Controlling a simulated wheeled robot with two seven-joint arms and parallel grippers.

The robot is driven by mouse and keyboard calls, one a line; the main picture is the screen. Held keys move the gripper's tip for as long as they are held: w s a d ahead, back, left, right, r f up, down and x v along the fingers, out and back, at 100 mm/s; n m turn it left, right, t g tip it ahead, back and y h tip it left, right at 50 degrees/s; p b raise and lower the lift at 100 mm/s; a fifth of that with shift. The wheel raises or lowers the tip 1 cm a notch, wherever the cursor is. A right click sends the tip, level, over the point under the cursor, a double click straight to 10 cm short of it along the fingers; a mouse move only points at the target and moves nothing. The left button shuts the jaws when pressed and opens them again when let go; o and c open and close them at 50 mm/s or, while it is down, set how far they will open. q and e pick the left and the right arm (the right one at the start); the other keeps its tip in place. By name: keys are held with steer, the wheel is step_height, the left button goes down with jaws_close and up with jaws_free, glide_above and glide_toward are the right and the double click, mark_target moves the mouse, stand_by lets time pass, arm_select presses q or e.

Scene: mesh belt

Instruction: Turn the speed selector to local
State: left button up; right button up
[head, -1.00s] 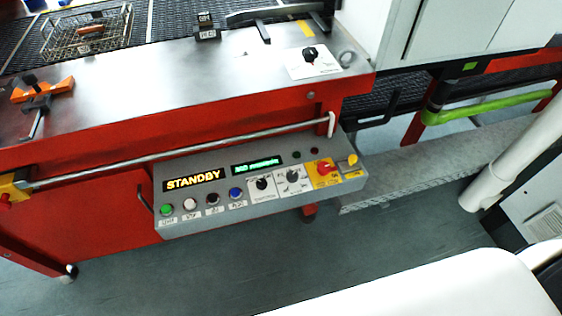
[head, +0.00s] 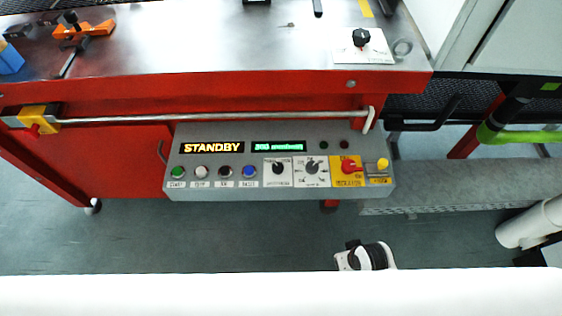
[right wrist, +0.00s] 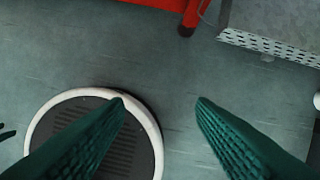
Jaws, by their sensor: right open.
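The grey control panel (head: 184,160) hangs on the front of the red machine. It carries two black selector knobs on white plates, a left one (head: 278,168) and a right one (head: 311,167) with marks around it. A third black knob (head: 361,38) sits on a white plate on the steel top. The labels are too small to read, so I cannot tell which is the speed selector or its setting. My right gripper (right wrist: 161,103), with green ribbed fingers, is open and empty over the floor, apart from the panel. My left gripper is out of view.
The panel also has a STANDBY display (head: 212,147), a green text display (head: 278,146), several push buttons and a red rotary switch (head: 350,166) on yellow. A steel rail (head: 220,117) runs above it. A perforated grey ledge (head: 450,187) lies to the right.

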steer(key=w+a+r+n+y, duration=0.1)
steer(key=w+a+r, duration=0.1)
steer(key=r, duration=0.3)
steer(key=w+a+r+n+b, duration=0.1)
steer(key=w+a+r, duration=0.1)
steer(key=a+r, duration=0.15)
steer(key=w+a+r+n+y, duration=0.1)
steer(key=w+a+r, duration=0.1)
steer(key=r, duration=0.3)
steer(key=w+a+r+n+g+y, duration=0.1)
steer(key=w+a+r+n+y, duration=0.1)
steer(key=a+r+n, duration=0.4)
steer(key=w+a+r+n+y, duration=0.1)
steer(key=w+a+r+n, duration=0.25)
steer(key=a+n, duration=0.45)
step_height(320, 180, up, 5)
steer(key=n+g+h, duration=0.2)
steer(key=n+h, duration=0.4)
steer(key=n, duration=0.4)
glide_above(278, 167)
step_height(278, 167, down, 12)
steer(key=shift+r+b, duration=0.25)
steer(key=shift+b, duration=0.05)
steer(key=shift+c, duration=0.3)
steer(key=c, duration=0.9)
